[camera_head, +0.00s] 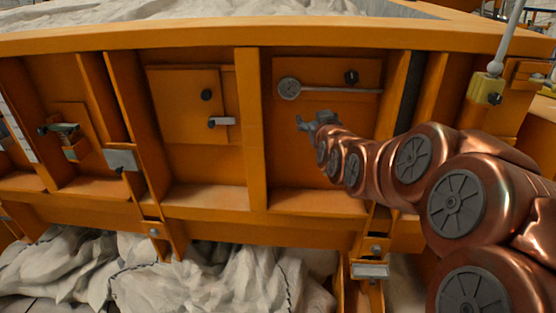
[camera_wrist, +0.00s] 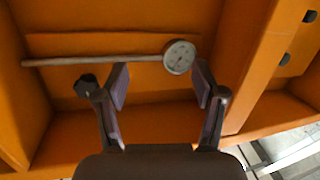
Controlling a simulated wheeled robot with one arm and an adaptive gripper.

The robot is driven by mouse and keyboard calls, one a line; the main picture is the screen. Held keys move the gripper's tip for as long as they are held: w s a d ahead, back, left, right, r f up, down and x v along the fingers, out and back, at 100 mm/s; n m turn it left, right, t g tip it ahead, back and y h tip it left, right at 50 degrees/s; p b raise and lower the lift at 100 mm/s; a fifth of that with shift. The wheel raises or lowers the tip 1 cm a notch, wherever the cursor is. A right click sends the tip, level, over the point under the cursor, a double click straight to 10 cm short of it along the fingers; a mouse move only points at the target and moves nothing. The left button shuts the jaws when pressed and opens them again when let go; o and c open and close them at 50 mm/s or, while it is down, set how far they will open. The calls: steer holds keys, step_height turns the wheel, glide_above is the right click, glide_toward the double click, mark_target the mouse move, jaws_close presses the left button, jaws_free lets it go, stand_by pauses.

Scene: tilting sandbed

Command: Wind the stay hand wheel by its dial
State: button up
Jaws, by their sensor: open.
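A round grey dial (camera_head: 289,88) with a thin grey rod (camera_head: 340,90) sits on an orange panel in the head view. A small black knob (camera_head: 351,77), which may be the hand wheel, sits just above the rod. My gripper (camera_head: 308,122) is below the dial, open and empty. In the wrist view the dial (camera_wrist: 179,57) shows its pale face between the fingertips of my gripper (camera_wrist: 162,74), nearer the right finger. The black knob (camera_wrist: 87,85) lies outside the left finger, partly overlapped by it. The dial's reading is too small to tell.
Orange ribs (camera_head: 251,130) stand out on both sides of the panel bay. A door plate (camera_head: 187,105) with another black knob (camera_head: 207,95) and a light latch (camera_head: 222,122) is in the bay to the left. Pale crumpled material (camera_head: 200,280) lies below.

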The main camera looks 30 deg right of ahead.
steer(key=s+a+f+n+g+y+p, duration=0.1)
steer(key=a+f+g+y, duration=0.3)
steer(key=a+f, duration=0.4)
steer(key=shift+s+a+f+n+p, duration=0.35)
steer(key=shift+a+p, duration=0.35)
steer(key=shift+a, duration=1.45)
steer(key=s+a+f+g+y, duration=0.3)
steer(key=s+a+f+g, duration=0.2)
steer(key=s+a+f, duration=0.35)
steer(key=s+a+f+g, duration=0.2)
steer(key=s+a+g, duration=0.1)
steer(key=s, duration=0.6)
steer(key=s+a+f+n+g+p, duration=0.1)
steer(key=s+a+f+g, duration=0.1)
steer(key=s, duration=0.7)
steer(key=s+a+f+g+p, duration=0.1)
steer(key=s+a+g, duration=0.3)
steer(key=s, duration=0.5)
steer(key=shift+a+f+g, duration=0.15)
steer(key=shift+f+g, duration=0.15)
steer(key=shift+f, duration=0.6)
